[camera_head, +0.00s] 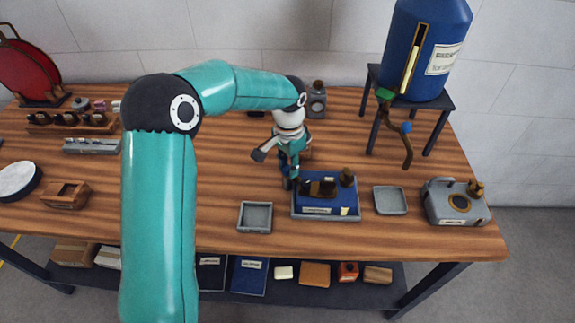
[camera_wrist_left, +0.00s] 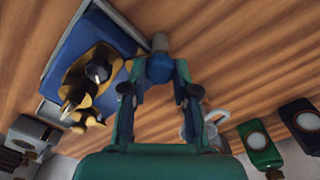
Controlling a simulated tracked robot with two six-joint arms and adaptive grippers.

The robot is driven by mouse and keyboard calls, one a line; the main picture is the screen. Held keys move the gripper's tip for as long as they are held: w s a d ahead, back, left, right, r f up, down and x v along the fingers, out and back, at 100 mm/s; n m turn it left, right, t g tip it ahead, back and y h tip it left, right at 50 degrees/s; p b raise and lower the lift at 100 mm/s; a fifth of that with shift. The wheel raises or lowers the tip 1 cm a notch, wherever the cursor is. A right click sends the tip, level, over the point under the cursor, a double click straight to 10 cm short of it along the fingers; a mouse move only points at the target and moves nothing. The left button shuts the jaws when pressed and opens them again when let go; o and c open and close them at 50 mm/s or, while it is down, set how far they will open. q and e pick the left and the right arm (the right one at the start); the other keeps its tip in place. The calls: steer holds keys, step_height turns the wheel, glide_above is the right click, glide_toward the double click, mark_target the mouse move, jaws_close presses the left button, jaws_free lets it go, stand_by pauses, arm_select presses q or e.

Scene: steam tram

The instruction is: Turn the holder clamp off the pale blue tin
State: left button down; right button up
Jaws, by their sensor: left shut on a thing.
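My left gripper (camera_head: 288,176) reaches down beside the left end of a blue holder (camera_head: 325,207) on the bench. Its fingers, also in the left wrist view (camera_wrist_left: 160,78), are shut on a small blue piece (camera_wrist_left: 160,68) with a grey round end. I cannot tell just what this piece is. The holder's blue bed (camera_wrist_left: 86,37) shows at upper left in the wrist view, with a dark and brass clamp-like part (camera_wrist_left: 92,80) over it. The gripper stands apart from that part. No pale blue tin can be made out. My right gripper is out of view.
Empty grey trays stand left (camera_head: 255,217) and right (camera_head: 390,200) of the holder. A grey box with a brass knob (camera_head: 458,203) is farther right. A blue tank (camera_head: 425,55) on a stand is behind. Dark green (camera_wrist_left: 260,146) and navy boxes lie right in the wrist view.

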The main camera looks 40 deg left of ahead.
arm_select(q)
steer(key=m, duration=0.6)
steer(key=shift+m, duration=0.3)
steer(key=m, duration=0.5)
steer(key=shift+s+p, duration=0.15)
steer(key=shift+p, duration=0.25)
steer(key=shift+m, duration=0.3)
steer(key=c, duration=0.9)
jaws_free()
steer(key=shift+d, duration=0.1)
steer(key=shift+r, duration=0.1)
